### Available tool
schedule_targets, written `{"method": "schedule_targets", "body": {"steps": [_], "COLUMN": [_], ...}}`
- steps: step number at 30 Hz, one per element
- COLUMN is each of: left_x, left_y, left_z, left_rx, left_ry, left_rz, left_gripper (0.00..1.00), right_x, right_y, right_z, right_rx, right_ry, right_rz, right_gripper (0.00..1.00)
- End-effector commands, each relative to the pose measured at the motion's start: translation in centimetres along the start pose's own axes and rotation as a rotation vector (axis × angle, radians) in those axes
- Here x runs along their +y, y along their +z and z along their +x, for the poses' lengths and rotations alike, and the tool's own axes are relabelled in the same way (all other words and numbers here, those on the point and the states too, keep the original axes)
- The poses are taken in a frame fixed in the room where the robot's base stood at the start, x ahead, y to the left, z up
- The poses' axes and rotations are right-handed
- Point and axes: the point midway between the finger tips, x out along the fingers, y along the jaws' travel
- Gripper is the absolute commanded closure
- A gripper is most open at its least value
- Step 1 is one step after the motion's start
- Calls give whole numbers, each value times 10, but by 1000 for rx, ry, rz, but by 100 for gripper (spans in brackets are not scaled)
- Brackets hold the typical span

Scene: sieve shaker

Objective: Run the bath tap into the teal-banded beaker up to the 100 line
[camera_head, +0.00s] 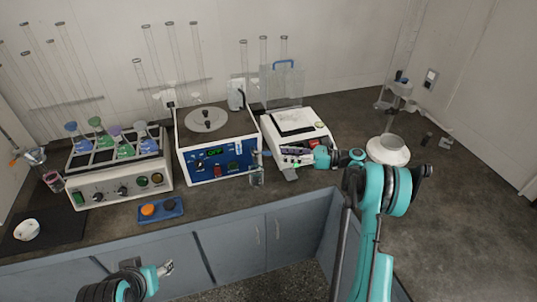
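The bath (229,160) is the box with a blue front panel, a green-lit display and a round lid on top. Its tap (256,158) is at the panel's right edge. A small clear beaker (257,178) is on the counter just below the tap; its band and scale are too small to read, and I cannot tell whether it holds water. My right gripper (293,154) points left in front of the white balance, right of the tap and apart from the beaker. My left gripper (166,268) is low in front of the cabinets, away from the beaker. The finger gap is unclear on both.
A heater box (110,190) with several coloured flasks stands left of the bath. A blue tray (161,214) with an orange and a dark piece lies in front. The white balance (310,128) is right of the bath. A round white device (388,150) stands farther right.

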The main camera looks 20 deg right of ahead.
Motion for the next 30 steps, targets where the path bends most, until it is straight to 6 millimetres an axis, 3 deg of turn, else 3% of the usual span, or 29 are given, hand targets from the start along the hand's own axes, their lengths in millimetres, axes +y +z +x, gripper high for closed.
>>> {"method": "schedule_targets", "body": {"steps": [5, 19, 30], "left_x": [0, 0, 0], "left_y": [1, 10, 10], "left_z": [1, 14, 14], "left_rx": [0, 0, 0], "left_ry": [0, 0, 0], "left_rz": [0, 0, 0], "left_gripper": [46, 46, 46], "right_x": [-4, -3, -3], "right_y": [-8, -6, -5], "right_z": [-4, 63, 70], "right_rx": [-39, -38, -38], "right_ry": [12, 13, 11], "right_rz": [44, 43, 42], "right_gripper": [65, 65, 65]}}
